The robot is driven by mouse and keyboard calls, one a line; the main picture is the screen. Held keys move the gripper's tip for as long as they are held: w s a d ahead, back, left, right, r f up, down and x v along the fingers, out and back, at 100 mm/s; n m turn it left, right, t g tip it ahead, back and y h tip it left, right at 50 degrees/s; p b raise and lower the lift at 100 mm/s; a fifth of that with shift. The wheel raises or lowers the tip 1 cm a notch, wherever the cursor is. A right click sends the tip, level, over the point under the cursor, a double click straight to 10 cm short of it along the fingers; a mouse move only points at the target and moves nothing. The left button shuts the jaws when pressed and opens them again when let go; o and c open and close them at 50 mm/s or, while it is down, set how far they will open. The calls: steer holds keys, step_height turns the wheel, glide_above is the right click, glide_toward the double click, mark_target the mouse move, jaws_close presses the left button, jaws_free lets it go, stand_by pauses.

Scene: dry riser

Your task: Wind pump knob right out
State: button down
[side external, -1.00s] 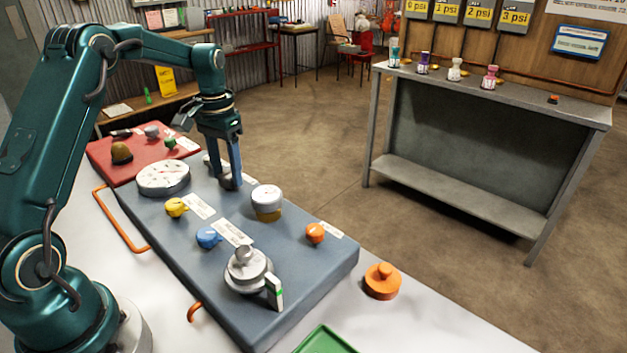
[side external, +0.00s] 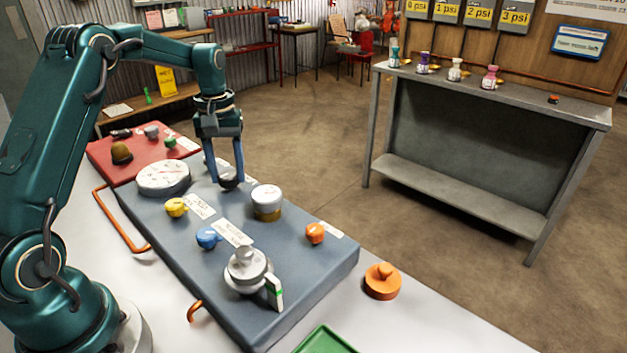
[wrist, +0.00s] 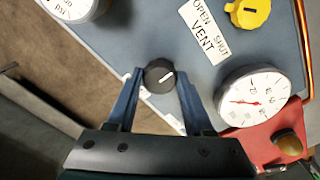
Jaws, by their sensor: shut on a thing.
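The pump knob is a round black knob (wrist: 159,76) with a white pointer line, on the blue-grey panel (wrist: 130,35). In the wrist view it sits between my two blue fingers. My gripper (wrist: 159,88) is shut on it, one finger at each side. In the side view my gripper (side external: 229,182) points down at the panel's far edge, with the dark knob (side external: 229,184) low between the fingertips. A label beside the knob is mostly hidden by the fingers in the wrist view.
A white gauge (side external: 163,178) and a smaller gauge (side external: 266,199) flank the knob. Yellow (side external: 176,207), blue (side external: 208,237) and orange (side external: 315,233) knobs sit on the panel. A loose orange disc (side external: 382,281) lies on the white bench. A red panel (side external: 105,158) adjoins behind.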

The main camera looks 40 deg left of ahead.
mark_target(228, 174)
steer(key=shift+r, duration=0.1)
steer(key=shift+c, duration=1.4)
jaws_free()
steer(key=shift+r, duration=2.55)
